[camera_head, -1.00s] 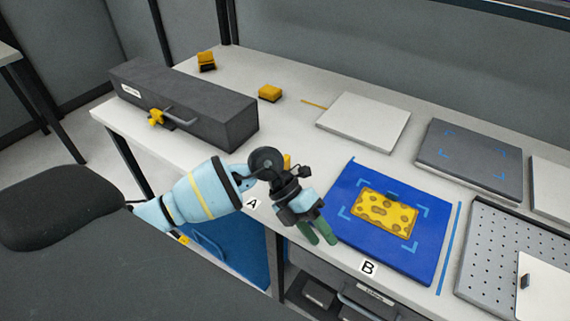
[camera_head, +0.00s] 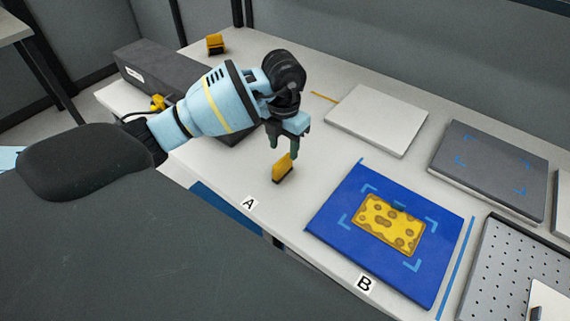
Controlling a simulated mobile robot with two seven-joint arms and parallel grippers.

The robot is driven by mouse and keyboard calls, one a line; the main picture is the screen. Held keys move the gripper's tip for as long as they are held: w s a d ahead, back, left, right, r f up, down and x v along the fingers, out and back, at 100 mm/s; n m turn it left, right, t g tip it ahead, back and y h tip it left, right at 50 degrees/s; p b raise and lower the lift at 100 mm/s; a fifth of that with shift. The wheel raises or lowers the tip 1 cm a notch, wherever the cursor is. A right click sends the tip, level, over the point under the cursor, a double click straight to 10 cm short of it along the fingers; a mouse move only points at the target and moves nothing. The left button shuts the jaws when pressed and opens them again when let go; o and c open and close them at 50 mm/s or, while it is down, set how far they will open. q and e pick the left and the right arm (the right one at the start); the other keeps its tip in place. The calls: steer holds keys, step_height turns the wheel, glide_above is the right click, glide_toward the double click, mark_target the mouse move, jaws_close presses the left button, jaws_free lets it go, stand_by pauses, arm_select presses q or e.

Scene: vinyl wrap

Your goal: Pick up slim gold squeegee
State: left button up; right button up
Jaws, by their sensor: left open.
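A slim gold squeegee (camera_head: 283,165) with a dark lower edge stands on the white table near label A. My left gripper (camera_head: 282,145) points down right above it, with green fingers apart. The fingertips are at the height of the squeegee's top or just above it; I cannot tell whether they touch it. The jaws hold nothing. My right gripper is not in view.
A blue panel (camera_head: 335,237) with a spotted yellow sheet lies to the right, by label B. A dark long box (camera_head: 150,65) stands at the back left. A yellow-and-black block (camera_head: 215,44) and white board (camera_head: 376,120) are farther back.

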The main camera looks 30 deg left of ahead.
mark_target(285, 159)
arm_select(q)
steer(key=shift+f, duration=3.9)
jaws_close()
steer(key=shift+r, duration=0.1)
steer(key=shift+w+r, duration=0.1)
steer(key=shift+r, duration=0.3)
step_height(285, 159, up, 3)
steer(key=shift+d+f, duration=0.1)
steer(key=s+d, duration=0.3)
steer(key=d, duration=0.1)
steer(key=s+d+r, duration=0.1)
steer(key=s+d, duration=0.2)
steer(key=d, duration=0.1)
steer(key=s+d, duration=0.4)
steer(key=shift+d+r, duration=0.15)
steer(key=shift+d, duration=0.15)
steer(key=shift+w, duration=0.1)
